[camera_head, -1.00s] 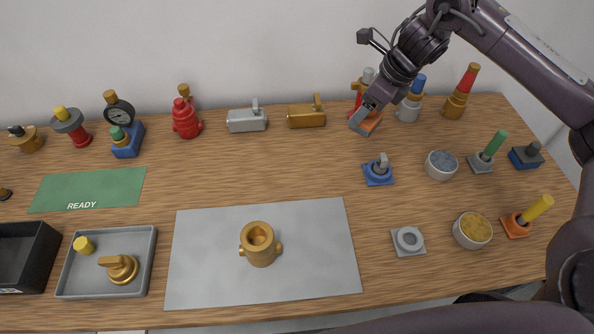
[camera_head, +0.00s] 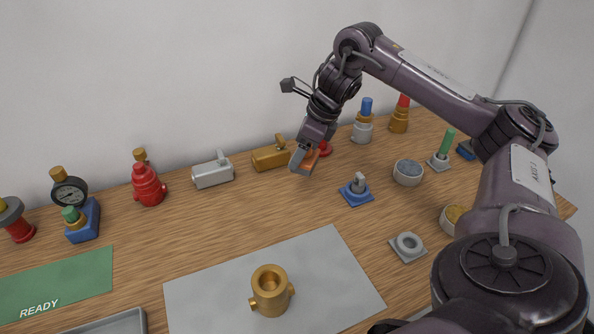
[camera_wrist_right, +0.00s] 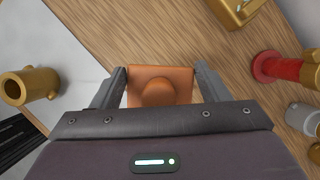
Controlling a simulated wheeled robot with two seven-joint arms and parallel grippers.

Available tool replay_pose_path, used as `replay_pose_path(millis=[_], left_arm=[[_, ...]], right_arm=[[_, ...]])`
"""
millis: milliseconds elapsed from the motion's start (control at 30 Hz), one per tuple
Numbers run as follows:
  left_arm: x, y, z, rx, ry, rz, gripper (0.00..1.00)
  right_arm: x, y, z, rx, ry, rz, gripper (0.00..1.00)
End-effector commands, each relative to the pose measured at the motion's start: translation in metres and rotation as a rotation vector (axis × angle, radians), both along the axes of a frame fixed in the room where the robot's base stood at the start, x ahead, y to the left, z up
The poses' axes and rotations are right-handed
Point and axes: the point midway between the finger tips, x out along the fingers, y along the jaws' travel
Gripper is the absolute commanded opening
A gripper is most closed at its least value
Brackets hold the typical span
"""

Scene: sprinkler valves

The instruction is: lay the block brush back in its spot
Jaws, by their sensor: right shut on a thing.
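The block brush is an orange block (camera_head: 309,162) with a rounded top, held near the back of the table. My right gripper (camera_head: 303,158) is shut on it. In the right wrist view the orange block (camera_wrist_right: 160,85) sits between both grey fingers, its rounded knob facing the camera; its underside is hidden. In the head view it is just right of the gold lever tool (camera_head: 270,156) and in front of a red fitting (camera_head: 323,149), partly hidden behind the gripper. I cannot tell whether it touches the table. My left gripper is not in view.
A silver lever tool (camera_head: 212,172) and a red valve (camera_head: 148,186) stand along the back. A blue-based part (camera_head: 356,192), a bowl (camera_head: 408,173) and a grey ring plate (camera_head: 408,246) are to the right. A gold valve body (camera_head: 270,290) stands on the grey mat (camera_head: 205,300). Wood between is clear.

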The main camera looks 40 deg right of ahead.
Motion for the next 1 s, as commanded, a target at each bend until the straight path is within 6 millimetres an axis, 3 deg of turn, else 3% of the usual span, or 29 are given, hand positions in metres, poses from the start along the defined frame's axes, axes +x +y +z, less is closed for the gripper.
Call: replay_pose_path(millis=[33, 300, 567, 833, 1000], left_arm=[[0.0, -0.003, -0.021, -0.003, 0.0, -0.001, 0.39], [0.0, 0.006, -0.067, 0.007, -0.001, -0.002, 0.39], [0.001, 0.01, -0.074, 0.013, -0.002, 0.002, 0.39], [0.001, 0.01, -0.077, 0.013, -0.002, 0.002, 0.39], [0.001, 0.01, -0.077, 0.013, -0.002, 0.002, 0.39]], right_arm=[[0.0, 0.001, -0.025, 0.0, 0.003, 0.001, 0.44], [0.0, 0.001, -0.085, 0.002, 0.003, 0.0, 0.44], [0.0, 0.001, -0.101, 0.001, -0.001, 0.0, 0.44], [0.0, 0.001, -0.133, 0.0, 0.0, -0.001, 0.44], [0.001, 0.001, -0.134, 0.001, -0.002, 0.0, 0.44]])
